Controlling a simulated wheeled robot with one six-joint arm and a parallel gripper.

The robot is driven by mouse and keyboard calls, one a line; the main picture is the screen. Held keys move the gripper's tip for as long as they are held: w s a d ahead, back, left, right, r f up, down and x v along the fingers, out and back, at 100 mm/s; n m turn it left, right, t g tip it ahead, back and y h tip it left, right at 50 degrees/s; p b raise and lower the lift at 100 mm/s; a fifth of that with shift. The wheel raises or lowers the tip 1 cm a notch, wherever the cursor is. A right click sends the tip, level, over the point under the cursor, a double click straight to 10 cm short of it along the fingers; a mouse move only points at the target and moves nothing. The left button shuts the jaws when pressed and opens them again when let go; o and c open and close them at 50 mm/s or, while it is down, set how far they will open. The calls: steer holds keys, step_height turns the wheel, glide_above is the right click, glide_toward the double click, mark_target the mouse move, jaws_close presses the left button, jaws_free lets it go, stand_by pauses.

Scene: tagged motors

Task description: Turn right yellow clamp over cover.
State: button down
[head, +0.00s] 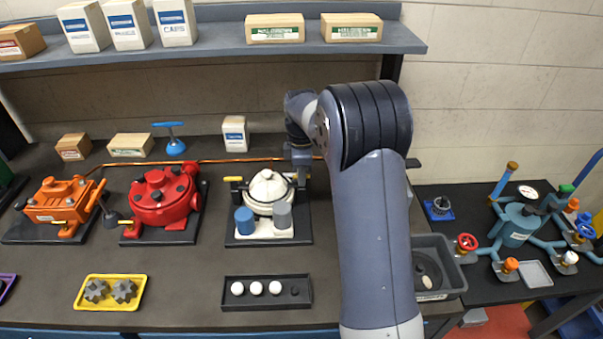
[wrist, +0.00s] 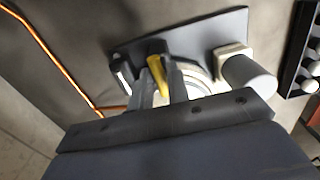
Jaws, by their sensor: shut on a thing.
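The white motor (head: 268,190) sits on a dark base plate with a round white cover on top. A blue cylinder (head: 244,221) and a grey cylinder (head: 282,216) stand at its front. The left yellow clamp (head: 236,179) sticks out at its left side. My gripper (head: 301,166) is at the motor's right side. In the wrist view my gripper (wrist: 160,82) is shut on the right yellow clamp (wrist: 158,76), between its two fingers. The cover shows only partly behind the fingers there, so I cannot tell how far the clamp lies over it.
A red motor (head: 163,195) and an orange motor (head: 60,205) stand to the left. A black tray (head: 267,304) with white balls lies in front. A grey bin (head: 452,260) is at the right, beyond my arm. A copper line runs behind the motors.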

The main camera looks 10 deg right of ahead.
steer(key=c, duration=1.4)
jaws_free()
steer(key=shift+o, duration=0.2)
step_height(320, 180, up, 11)
steer(key=b, duration=0.1)
steer(key=shift+f, duration=0.15)
step_height(320, 180, down, 11)
steer(key=shift+r+p, duration=0.1)
steer(key=shift+p, duration=0.5)
steer(key=shift+n, duration=0.5)
steer(key=shift+r, duration=0.65)
steer(key=shift+f, duration=0.1)
